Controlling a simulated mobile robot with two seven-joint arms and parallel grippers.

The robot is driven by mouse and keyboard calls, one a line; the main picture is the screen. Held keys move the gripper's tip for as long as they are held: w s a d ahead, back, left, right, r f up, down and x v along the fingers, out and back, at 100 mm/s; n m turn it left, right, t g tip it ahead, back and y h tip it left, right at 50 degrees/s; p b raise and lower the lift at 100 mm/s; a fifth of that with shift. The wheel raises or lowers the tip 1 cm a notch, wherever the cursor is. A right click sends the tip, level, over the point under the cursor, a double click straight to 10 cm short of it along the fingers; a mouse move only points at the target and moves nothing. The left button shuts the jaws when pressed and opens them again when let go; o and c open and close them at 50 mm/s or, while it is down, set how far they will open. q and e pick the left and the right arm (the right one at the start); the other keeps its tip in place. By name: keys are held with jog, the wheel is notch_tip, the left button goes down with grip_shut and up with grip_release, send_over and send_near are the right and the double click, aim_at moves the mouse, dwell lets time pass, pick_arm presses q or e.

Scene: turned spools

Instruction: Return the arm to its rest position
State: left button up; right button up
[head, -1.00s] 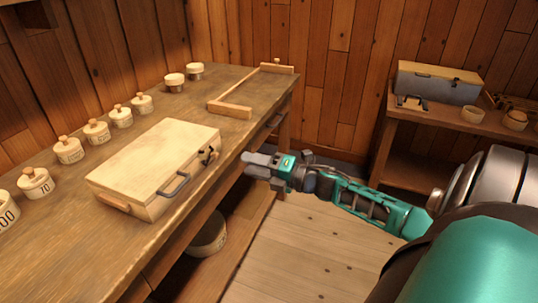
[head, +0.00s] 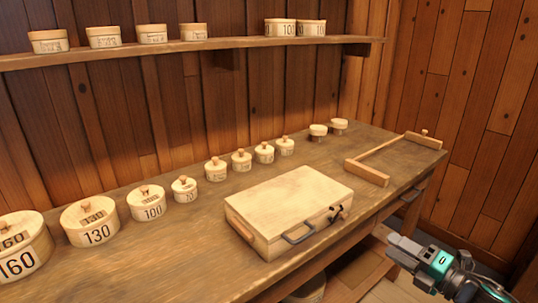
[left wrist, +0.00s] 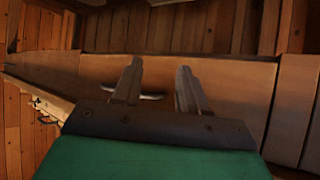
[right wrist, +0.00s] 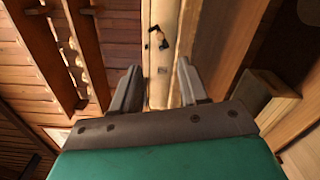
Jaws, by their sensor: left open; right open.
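My right gripper (head: 405,262) shows at the lower right of the head view, off the front edge of the bench and to the right of the closed wooden case. It is open, and nothing is between its fingers in the right wrist view (right wrist: 158,85). My left gripper is out of the head view. In the left wrist view my left gripper (left wrist: 158,80) is open with nothing held, and a grey handle shows behind its fingers. The closed wooden case (head: 290,200) lies on the bench with its handle and dark latch towards the front.
The workbench (head: 190,245) bears a row of lidded round boxes, such as the one marked 130 (head: 92,222). A wooden frame (head: 367,172) lies at its right end. A wall shelf (head: 220,45) holds more boxes. Floor shows in front of the bench.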

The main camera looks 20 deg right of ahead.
jog(key=s+a+f+m+g+h, duration=0.1)
jog(key=s+a+f+m+g, duration=0.1)
jog(key=s+a+f+m, duration=0.2)
jog(key=s+a+f+m+g+h, duration=0.2)
jog(key=s+a+f+m, duration=0.3)
jog(key=a+m, duration=0.6)
jog(key=s+a+f+m+g+h, duration=0.1)
jog(key=s+a+f+m, duration=0.4)
jog(key=a, duration=0.4)
jog(key=f+m, duration=0.1)
jog(key=m, duration=0.1)
jog(key=shift+a+m+g+h, duration=0.15)
jog(key=shift+m+g+h, duration=0.15)
jog(key=shift+g, duration=0.1)
jog(key=shift+f, duration=0.1)
dwell(0.6)
